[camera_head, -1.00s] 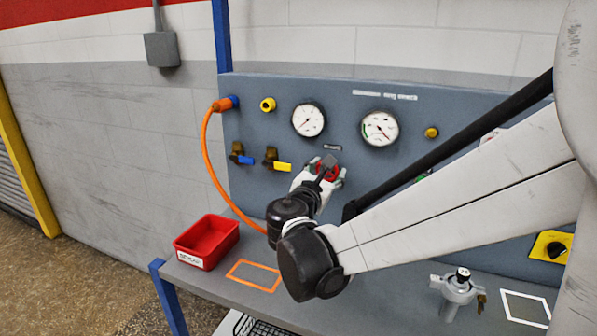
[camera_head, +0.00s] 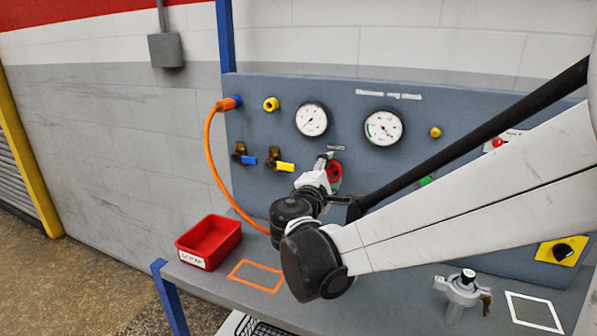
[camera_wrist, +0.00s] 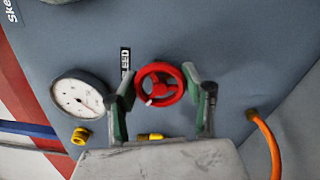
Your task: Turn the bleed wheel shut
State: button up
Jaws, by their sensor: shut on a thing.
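The red bleed wheel (camera_head: 336,172) sits low on the panel below the gauges, partly hidden by my gripper in the head view. In the wrist view the wheel (camera_wrist: 170,72) is a red ring with a short pale handle at its lower left. My gripper (camera_wrist: 158,84) has one green-padded finger on each side of the wheel and is shut on its rim. In the head view my gripper (camera_head: 329,174) reaches the wheel from the lower left. A small label plate reading in part "EED" (camera_wrist: 125,63) is beside the wheel.
Two gauges (camera_head: 312,120) (camera_head: 383,127) are above the wheel. A blue-handled valve (camera_head: 245,155) and a yellow-handled valve (camera_head: 281,161) are to its left. An orange hose (camera_head: 213,165) hangs at the panel's left edge. A red bin (camera_head: 210,240) stands on the bench.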

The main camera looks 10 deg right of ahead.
jog(key=m, duration=1.2)
jog(key=shift+m+b, duration=0.3)
dwell(0.4)
jog(key=o, duration=1.2)
jog(key=shift+a, duration=0.1)
jog(key=v, duration=1.2)
jog(key=shift+f, duration=0.1)
